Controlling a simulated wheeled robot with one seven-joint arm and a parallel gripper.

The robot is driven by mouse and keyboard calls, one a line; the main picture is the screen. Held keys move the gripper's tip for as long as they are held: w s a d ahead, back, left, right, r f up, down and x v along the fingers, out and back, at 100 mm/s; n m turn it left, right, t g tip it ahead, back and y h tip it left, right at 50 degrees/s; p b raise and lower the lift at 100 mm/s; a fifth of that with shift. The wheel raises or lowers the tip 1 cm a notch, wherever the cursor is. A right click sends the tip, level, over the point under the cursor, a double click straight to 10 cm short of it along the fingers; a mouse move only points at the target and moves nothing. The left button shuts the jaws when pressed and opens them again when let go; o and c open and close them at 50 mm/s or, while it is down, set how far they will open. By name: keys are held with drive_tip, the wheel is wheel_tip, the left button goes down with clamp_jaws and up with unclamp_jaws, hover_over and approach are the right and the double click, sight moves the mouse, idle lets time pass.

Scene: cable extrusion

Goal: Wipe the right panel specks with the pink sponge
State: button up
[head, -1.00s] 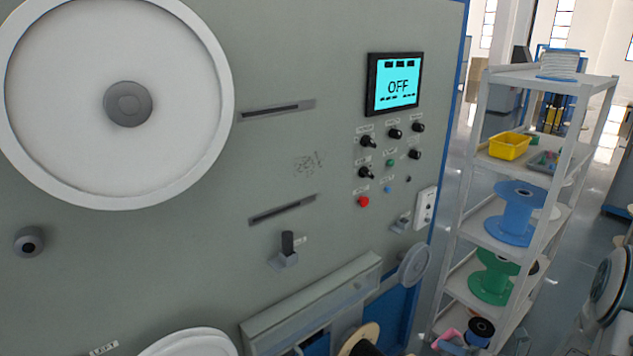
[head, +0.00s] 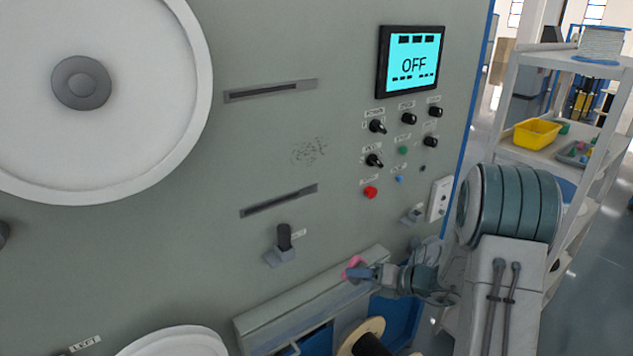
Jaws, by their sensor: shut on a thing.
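A patch of small dark specks (head: 309,151) lies on the grey machine panel (head: 270,130), between two slots and left of the control knobs. My gripper (head: 362,273) is low at the right, in front of the panel's lower ledge. It is shut on the pink sponge (head: 352,266), which shows as a small pink piece at its tip. Most of the sponge is hidden by the fingers. The sponge is below and right of the specks and apart from them. Whether it touches the ledge cannot be told.
A large white wheel (head: 90,110) is at the left. A shelf rack (head: 520,110) stands at the right behind my arm.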

drive_tip(key=s+a+r+b, duration=0.1)
drive_tip(key=s+a+r, duration=0.15)
drive_tip(key=r, duration=0.75)
drive_tip(key=s+a+r+b, duration=0.15)
drive_tip(key=a+r, duration=0.25)
drive_tip(key=r, duration=0.6)
drive_tip(key=s+a+r, duration=0.2)
drive_tip(key=a+r, duration=0.2)
drive_tip(key=r, duration=0.6)
drive_tip(key=w+a, duration=0.2)
drive_tip(key=w, duration=0.1)
drive_tip(key=w+a, duration=0.1)
drive_tip(key=shift+w, duration=0.35)
drive_tip(key=shift+w+a, duration=0.45)
drive_tip(key=shift+w, duration=0.35)
drive_tip(key=shift+w+d+p, duration=0.45)
drive_tip(key=shift+d+p, duration=0.1)
drive_tip(key=shift+d, duration=0.2)
drive_tip(key=shift+w+d+p, duration=0.45)
drive_tip(key=shift+d+p, duration=0.1)
drive_tip(key=shift+d, duration=0.2)
drive_tip(key=shift+w+d+r+p, duration=0.15)
drive_tip(key=shift+w+d+p, duration=0.55)
drive_tip(key=shift+d+p, duration=0.15)
drive_tip(key=shift+w+d+p, duration=0.6)
drive_tip(key=shift+d+p, duration=0.15)
drive_tip(key=shift+d, duration=0.15)
drive_tip(key=shift+w+d+p, duration=0.6)
drive_tip(key=shift+d+p, duration=0.15)
drive_tip(key=shift+d, duration=0.15)
